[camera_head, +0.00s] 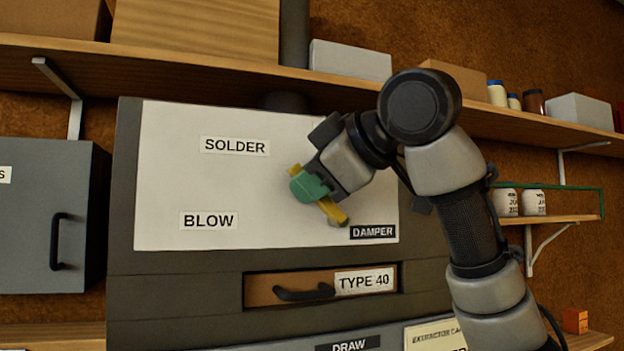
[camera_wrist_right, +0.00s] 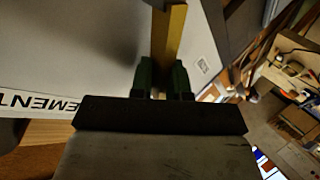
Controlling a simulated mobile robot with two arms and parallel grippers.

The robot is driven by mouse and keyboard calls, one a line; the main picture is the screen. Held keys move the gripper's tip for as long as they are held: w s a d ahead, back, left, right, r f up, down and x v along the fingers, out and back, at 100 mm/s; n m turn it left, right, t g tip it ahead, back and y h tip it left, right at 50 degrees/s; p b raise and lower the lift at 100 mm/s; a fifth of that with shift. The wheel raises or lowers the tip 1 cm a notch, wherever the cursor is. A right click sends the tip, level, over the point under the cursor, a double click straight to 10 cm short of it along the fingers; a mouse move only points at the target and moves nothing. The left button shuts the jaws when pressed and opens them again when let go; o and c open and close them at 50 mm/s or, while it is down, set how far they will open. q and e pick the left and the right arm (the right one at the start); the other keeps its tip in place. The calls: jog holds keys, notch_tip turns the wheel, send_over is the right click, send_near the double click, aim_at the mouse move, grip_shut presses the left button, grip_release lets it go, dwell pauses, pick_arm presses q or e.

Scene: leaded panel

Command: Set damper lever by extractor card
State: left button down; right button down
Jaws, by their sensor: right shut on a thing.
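The yellow damper lever (camera_head: 333,211) is on the white panel (camera_head: 270,195), just above the DAMPER label (camera_head: 372,232). It slants up and left from its lower end. The SOLDER label (camera_head: 235,146) is at the upper left and the BLOW label (camera_head: 208,221) at the lower left. My right gripper (camera_head: 310,187), with green fingers, is shut on the lever and hides its middle. In the right wrist view the lever (camera_wrist_right: 172,42) runs between the green fingers (camera_wrist_right: 162,78). The extractor card (camera_head: 436,334) is cut off at the bottom edge, its lower text unreadable. My left gripper is not in view.
Below the panel is a TYPE 40 slot (camera_head: 362,281) with a dark handle (camera_head: 303,293), and a DRAW label (camera_head: 348,345). A grey cabinet (camera_head: 45,190) stands left. A wooden shelf (camera_head: 200,62) with boxes and jars runs above. A small shelf with two white jars (camera_head: 520,202) is right.

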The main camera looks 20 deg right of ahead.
jog(key=c, duration=1.4)
grip_release()
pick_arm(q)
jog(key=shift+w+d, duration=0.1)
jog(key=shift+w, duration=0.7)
